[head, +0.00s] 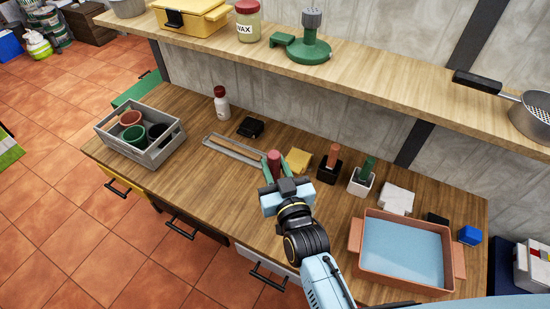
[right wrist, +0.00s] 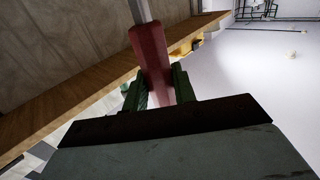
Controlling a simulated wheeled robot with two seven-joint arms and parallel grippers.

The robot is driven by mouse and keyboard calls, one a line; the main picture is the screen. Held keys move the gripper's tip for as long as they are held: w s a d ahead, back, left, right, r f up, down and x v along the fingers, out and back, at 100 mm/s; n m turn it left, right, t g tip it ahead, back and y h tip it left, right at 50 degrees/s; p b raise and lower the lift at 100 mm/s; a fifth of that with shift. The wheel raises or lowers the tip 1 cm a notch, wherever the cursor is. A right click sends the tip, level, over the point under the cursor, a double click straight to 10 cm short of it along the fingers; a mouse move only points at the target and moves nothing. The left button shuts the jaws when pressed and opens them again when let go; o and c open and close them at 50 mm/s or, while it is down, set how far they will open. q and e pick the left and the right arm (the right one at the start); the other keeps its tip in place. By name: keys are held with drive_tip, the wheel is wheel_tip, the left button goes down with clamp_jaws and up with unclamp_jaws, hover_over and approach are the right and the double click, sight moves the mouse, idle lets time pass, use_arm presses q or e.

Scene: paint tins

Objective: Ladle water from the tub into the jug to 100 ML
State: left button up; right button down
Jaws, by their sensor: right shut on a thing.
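My right gripper (head: 273,168) is above the middle of the wooden worktop, shut on a dark red handle. In the right wrist view the handle (right wrist: 150,55) stands between the green fingers (right wrist: 158,88), with a grey metal shaft (right wrist: 140,10) running out of its far end. The handle's bowl end is not visible, so I cannot confirm it is the ladle. The terracotta tub (head: 358,236), holding pale blue water (head: 402,250), stands at the right front of the worktop, apart from the gripper. I cannot make out a jug. My left gripper is not in view.
A grey crate (head: 158,154) with several cups stands left. A shelf (head: 370,85) overhangs.

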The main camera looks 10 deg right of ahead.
idle(0.3)
drive_tip(key=shift+r, duration=0.15)
drive_tip(key=shift+m, duration=0.7)
drive_tip(key=shift+w+d+f+b, duration=0.1)
drive_tip(key=shift+d+f+b, duration=0.2)
drive_tip(key=shift+f, duration=0.45)
drive_tip(key=shift+w+d+f+b, duration=0.15)
drive_tip(key=shift+d+f+b, duration=0.15)
drive_tip(key=shift+f, duration=0.4)
drive_tip(key=shift+w+d+f+b, duration=0.1)
drive_tip(key=shift+d+f+b, duration=0.2)
drive_tip(key=shift+f, duration=0.45)
drive_tip(key=shift+r, duration=0.15)
drive_tip(key=shift+w+d+f+m+g, duration=0.15)
drive_tip(key=shift+w+d+m, duration=0.1)
drive_tip(key=shift+d+m, duration=0.3)
drive_tip(key=shift+w+d+f+m+g, duration=0.1)
drive_tip(key=shift+w+d+m, duration=0.1)
drive_tip(key=shift+d+m, duration=0.3)
drive_tip(key=shift+w+d+f+m+g, duration=0.15)
drive_tip(key=shift+w+d+m, duration=0.1)
drive_tip(key=shift+d+m, duration=0.25)
drive_tip(key=shift+w+d, duration=0.1)
drive_tip(key=shift+d, duration=0.2)
